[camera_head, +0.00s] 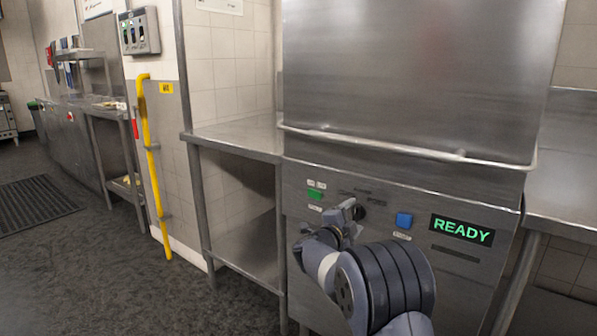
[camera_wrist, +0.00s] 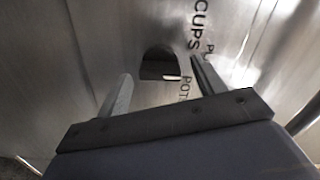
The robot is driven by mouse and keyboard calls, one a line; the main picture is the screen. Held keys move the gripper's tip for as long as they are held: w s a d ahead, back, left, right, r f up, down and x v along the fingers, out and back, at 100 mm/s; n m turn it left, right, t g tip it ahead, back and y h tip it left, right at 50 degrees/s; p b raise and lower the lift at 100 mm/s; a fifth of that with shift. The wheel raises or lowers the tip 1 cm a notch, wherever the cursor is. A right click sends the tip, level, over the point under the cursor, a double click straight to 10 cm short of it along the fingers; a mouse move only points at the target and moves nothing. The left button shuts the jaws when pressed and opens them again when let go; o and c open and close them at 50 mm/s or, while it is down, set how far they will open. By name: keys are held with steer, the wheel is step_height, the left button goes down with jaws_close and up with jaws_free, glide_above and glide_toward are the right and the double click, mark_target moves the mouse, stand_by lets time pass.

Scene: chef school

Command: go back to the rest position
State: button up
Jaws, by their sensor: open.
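My gripper (camera_head: 346,212) is at the front panel of the steel dishwashing machine (camera_head: 400,80), close to a dark round knob (camera_head: 359,213). In the wrist view my gripper (camera_wrist: 160,88) is open, with its two fingers apart on either side of the dark knob (camera_wrist: 160,64). The fingers do not appear to touch the knob. Lettering on the panel reads "CUPS" and a partly visible "POTS". My arm reaches in from the lower right of the head view and hides part of the panel.
The panel has a green button (camera_head: 315,194), a blue button (camera_head: 404,220) and a display (camera_head: 461,230) reading "READY". A bar handle (camera_head: 400,147) crosses the machine above. A steel table (camera_head: 240,137) adjoins left, near a yellow pipe (camera_head: 152,160).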

steer(key=n+p, duration=0.3)
steer(key=n, duration=0.3)
steer(key=shift+r+p, duration=0.15)
steer(key=shift+p, duration=0.15)
steer(key=s+a+n+t+y+p, duration=0.1)
steer(key=s+a+n+y, duration=0.1)
steer(key=s+a, duration=0.6)
steer(key=shift+s+r+n+y, duration=0.45)
steer(key=shift+s+y, duration=0.35)
steer(key=shift+s, duration=0.3)
